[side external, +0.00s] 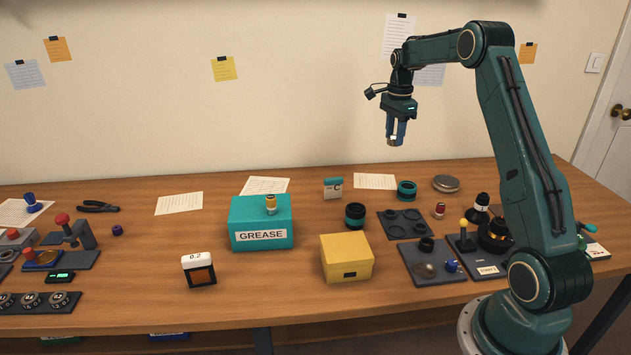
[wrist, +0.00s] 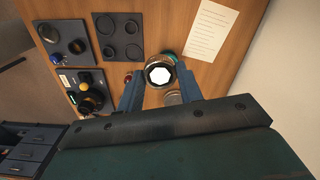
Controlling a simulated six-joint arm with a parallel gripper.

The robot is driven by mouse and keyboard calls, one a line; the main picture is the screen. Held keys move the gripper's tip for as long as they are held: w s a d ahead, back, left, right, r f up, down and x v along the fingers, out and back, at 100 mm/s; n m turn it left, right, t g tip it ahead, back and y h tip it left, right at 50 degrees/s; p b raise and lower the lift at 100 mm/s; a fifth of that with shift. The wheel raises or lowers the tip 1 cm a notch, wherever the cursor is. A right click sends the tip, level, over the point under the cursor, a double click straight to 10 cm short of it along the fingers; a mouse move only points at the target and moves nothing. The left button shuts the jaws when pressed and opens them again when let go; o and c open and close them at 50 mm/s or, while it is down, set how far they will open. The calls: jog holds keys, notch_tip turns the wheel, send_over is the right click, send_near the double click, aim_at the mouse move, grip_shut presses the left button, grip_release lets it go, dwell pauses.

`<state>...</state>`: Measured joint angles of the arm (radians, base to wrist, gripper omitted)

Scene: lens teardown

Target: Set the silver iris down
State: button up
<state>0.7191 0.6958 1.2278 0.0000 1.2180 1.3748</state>
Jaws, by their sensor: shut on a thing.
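My gripper (side external: 396,138) is raised high above the back right of the table in the side external view, pointing down. In the wrist view my gripper (wrist: 160,85) is shut on the silver iris (wrist: 160,73), a round ring with a bright eight-sided middle, between its two blue fingers. In the side external view the iris is too small and too covered by the fingers to make out well. The iris is well clear of the table. Below it, a teal ring (side external: 406,190) shows partly behind it in the wrist view (wrist: 170,54).
A dark tray with round recesses (side external: 405,224) lies front of the teal ring. A silver disc (side external: 446,183) and a small red part (side external: 439,211) are nearby. A yellow box (side external: 346,258), a teal grease box (side external: 261,223) and a dark mat (side external: 435,272) stand nearer the front.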

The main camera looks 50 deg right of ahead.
aim_at(375, 199)
jog(key=shift+w+a+f, duration=0.1)
jog(key=shift+w+a, duration=0.1)
jog(key=shift+w, duration=1.8)
notch_tip(375, 199, down, 20)
jog(key=shift+f, duration=0.15)
jog(key=o, duration=1)
notch_tip(375, 199, up, 12)
jog(key=shift+r, duration=0.2)
